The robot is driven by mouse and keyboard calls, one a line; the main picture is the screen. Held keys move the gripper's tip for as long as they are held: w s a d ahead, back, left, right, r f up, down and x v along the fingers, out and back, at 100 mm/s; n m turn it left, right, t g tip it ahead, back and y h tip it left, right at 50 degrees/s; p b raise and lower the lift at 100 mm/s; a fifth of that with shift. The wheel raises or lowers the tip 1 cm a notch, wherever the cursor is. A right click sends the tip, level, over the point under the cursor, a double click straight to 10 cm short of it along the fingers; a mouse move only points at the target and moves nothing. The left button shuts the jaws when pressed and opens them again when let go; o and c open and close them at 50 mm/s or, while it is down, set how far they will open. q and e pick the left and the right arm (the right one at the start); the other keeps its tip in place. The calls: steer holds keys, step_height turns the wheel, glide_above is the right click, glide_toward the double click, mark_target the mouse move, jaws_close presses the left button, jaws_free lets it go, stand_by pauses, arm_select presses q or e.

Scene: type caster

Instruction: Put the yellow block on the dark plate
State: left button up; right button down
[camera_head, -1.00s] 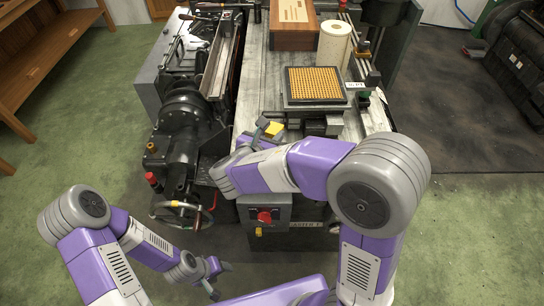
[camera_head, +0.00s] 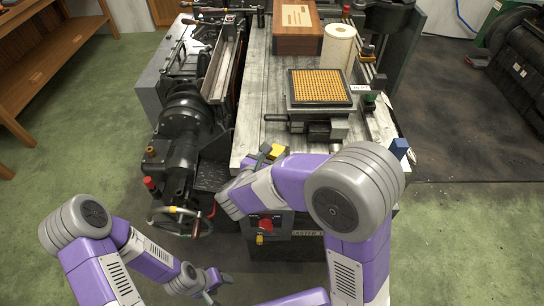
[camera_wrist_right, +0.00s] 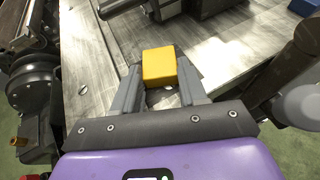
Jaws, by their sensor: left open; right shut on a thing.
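The yellow block (camera_head: 277,152) is in my right gripper (camera_head: 268,155), near the front part of the machine's metal table. In the right wrist view the yellow block (camera_wrist_right: 160,66) sits between the two grey fingertips of the right gripper (camera_wrist_right: 160,80), which is shut on it. I cannot tell how high it is above the table. A dark-framed square plate (camera_head: 348,103) with a yellow grid surface lies farther back on the table, apart from the block. My left gripper (camera_head: 219,287) is open and empty, low in front of the machine.
Metal fixtures (camera_head: 318,128) stand between the block and the dark-framed plate. A white roll (camera_head: 338,48) and a wooden box (camera_head: 298,30) are behind the plate. A blue block (camera_head: 400,147) is at the table's right edge. Black machinery (camera_head: 185,125) fills the left side.

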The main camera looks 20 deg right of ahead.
steer(key=c, duration=0.6)
jaws_free()
steer(key=shift+a+r+p, duration=0.1)
steer(key=shift+r+p, duration=0.2)
steer(key=shift+p, duration=0.05)
steer(key=p+v, duration=0.3)
steer(key=v, duration=0.8)
steer(key=shift+s+a, duration=0.15)
steer(key=shift+s, duration=0.25)
